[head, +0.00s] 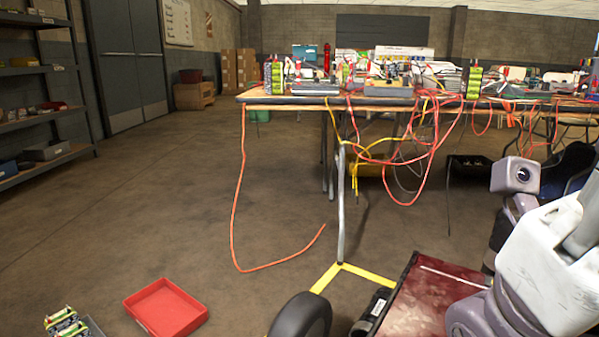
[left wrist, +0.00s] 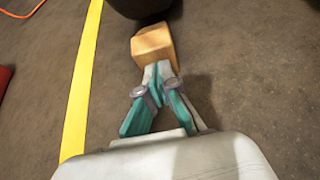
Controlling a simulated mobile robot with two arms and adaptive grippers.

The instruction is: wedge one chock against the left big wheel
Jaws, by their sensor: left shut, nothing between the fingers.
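A wooden, tan chock (left wrist: 153,46) lies on the floor in the left wrist view, right up by a big black wheel (left wrist: 140,7) at the top edge. I cannot tell whether the two touch. My left gripper (left wrist: 158,72) is shut and empty, with its fingertips at the near face of the chock. In the head view a big black wheel (head: 301,317) shows at the bottom edge, beside a dark red vehicle panel (head: 410,300). The chock and my left gripper do not show there. My right gripper is out of view.
Yellow floor tape (left wrist: 80,90) runs left of the chock. A red tray (head: 166,309) sits on the floor at left. A cluttered table (head: 345,99) stands behind, with an orange cable (head: 236,215) hanging to the floor.

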